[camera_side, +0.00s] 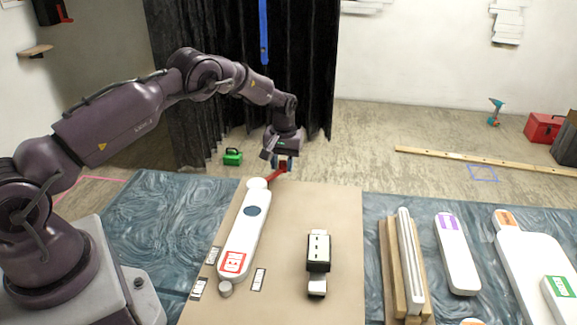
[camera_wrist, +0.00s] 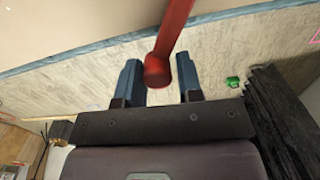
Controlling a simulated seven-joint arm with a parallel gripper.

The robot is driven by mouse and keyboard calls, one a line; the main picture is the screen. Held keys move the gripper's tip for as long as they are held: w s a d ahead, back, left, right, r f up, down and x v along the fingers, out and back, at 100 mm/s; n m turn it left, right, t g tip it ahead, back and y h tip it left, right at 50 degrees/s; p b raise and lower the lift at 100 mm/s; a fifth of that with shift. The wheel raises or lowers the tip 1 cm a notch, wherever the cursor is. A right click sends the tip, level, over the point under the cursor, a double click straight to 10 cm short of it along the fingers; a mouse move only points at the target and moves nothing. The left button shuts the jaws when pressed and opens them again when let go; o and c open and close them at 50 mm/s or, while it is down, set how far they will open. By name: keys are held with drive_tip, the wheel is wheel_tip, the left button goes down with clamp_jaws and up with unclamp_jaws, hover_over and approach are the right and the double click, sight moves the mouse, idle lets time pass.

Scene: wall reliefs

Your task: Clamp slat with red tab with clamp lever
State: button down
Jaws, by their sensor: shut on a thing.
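The white slat with a red tab (camera_side: 256,195) lies lengthwise on the tan board. Its tab, marked RED (camera_side: 234,263), is at the near end, and a dark round spot is near its far end. The red clamp lever (camera_side: 277,171) is at the slat's far end and sticks out toward my gripper (camera_side: 281,162). In the wrist view the lever (camera_wrist: 176,32) runs down between the two blue fingers of my gripper (camera_wrist: 158,68), its round end low between them. My gripper is shut on the lever. The lever's contact with the slat is hidden.
A black and white block (camera_side: 318,252) stands on the tan board (camera_side: 345,215) right of the slat. Small labels lie near the tab. Further right are a wooden rack (camera_side: 391,265), a purple-tabbed slat (camera_side: 461,265) and other white pieces. A green box (camera_side: 233,157) is on the floor.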

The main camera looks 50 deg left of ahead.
drive_tip(key=a+n, duration=0.1)
drive_tip(key=s+n, duration=0.1)
drive_tip(key=n, duration=0.1)
drive_tip(key=shift+s+a+n, duration=0.1)
drive_tip(key=shift+a+n, duration=0.2)
drive_tip(key=shift+a, duration=0.1)
drive_tip(key=shift+s+a+n, duration=0.35)
drive_tip(key=shift+a+n, duration=0.05)
drive_tip(key=shift+n, duration=0.4)
drive_tip(key=shift+s+a+n, duration=0.35)
drive_tip(key=shift+n, duration=0.45)
drive_tip(key=c, duration=0.9)
unclamp_jaws()
drive_tip(key=shift+o, duration=0.3)
drive_tip(key=shift+s+a, duration=0.1)
drive_tip(key=shift+a, duration=0.05)
drive_tip(key=shift+a+r, duration=0.1)
